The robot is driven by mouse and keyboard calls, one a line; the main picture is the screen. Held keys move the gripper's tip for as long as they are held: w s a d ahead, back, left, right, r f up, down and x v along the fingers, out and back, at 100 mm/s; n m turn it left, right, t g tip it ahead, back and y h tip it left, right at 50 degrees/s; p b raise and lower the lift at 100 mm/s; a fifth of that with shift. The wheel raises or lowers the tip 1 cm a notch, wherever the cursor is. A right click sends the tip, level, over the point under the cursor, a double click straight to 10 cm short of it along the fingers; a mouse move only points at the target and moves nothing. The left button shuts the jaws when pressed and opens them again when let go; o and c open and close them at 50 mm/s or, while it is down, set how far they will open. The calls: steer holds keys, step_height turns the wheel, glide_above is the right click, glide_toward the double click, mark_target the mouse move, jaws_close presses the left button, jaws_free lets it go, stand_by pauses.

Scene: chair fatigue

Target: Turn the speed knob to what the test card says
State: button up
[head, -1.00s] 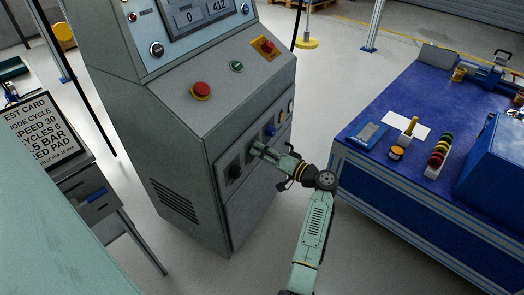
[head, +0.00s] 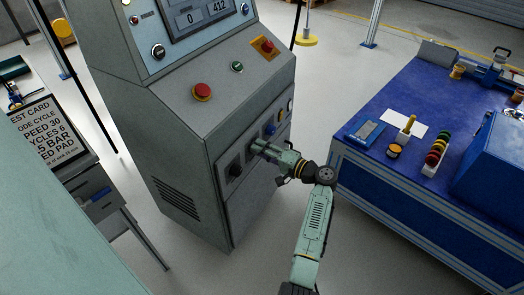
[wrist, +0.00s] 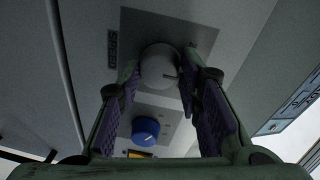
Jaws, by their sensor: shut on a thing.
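The grey speed knob (wrist: 158,66) shows in the wrist view, with a SPEED label (wrist: 112,47) beside it and a small dark mark on its face. My gripper (wrist: 162,80) is shut on this knob, one finger on each side. In the head view my gripper (head: 256,150) reaches the machine's lower front panel and hides the knob. The knob's setting cannot be read.
A black knob (head: 235,170) and a blue knob (head: 270,129) flank my gripper on the panel. A red button (head: 202,91) sits on the console above. A blue bench (head: 350,185) with loose items stands close right of my arm.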

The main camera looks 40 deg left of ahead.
steer(key=o, duration=1.1)
steer(key=shift+o, duration=0.2)
steer(key=d, duration=1.2)
steer(key=shift+w+r, duration=0.3)
steer(key=shift+r, duration=0.15)
